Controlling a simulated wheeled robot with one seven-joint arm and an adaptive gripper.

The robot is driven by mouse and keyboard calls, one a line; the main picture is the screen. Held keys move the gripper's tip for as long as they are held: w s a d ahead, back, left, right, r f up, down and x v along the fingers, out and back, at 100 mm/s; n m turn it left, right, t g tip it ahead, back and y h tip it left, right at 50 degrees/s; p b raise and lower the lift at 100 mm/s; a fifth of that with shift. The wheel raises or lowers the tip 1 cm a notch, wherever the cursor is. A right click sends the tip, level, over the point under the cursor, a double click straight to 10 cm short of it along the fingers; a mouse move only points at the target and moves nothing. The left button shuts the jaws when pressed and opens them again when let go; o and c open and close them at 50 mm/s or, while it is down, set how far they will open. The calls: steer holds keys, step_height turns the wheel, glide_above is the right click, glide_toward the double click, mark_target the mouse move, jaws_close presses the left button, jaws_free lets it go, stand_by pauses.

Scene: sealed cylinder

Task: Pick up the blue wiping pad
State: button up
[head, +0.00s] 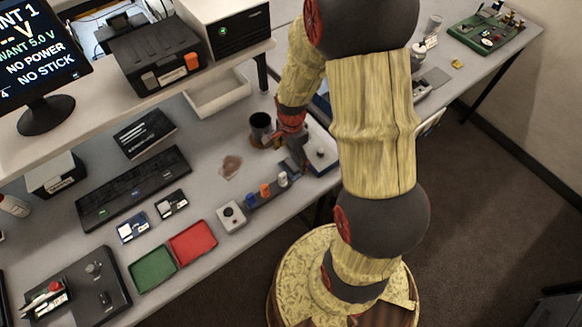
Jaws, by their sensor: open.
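My gripper (298,160) is at the end of my arm, low over the right part of the desk, pointing down. It is small and partly dark against the things around it. The blue wiping pad cannot be made out with certainty. A blue patch (322,104) shows beside my arm, partly hidden by it, and I cannot tell what it is. I cannot see anything held between the fingers.
A dark mug (261,125) stands left of my gripper, with a brownish spill (230,166) nearby. A blue rack (262,195) with small cylinders lies in front. Red (194,243) and green (152,270) trays, a keyboard (135,188) and a raised shelf (115,100) occupy the left.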

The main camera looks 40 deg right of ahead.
mark_target(291, 164)
step_height(291, 164, down, 5)
steer(key=shift+r+b, duration=0.2)
steer(key=shift+b, duration=0.1)
steer(key=shift+c, duration=0.3)
steer(key=c, duration=1.1)
steer(key=shift+c, duration=0.4)
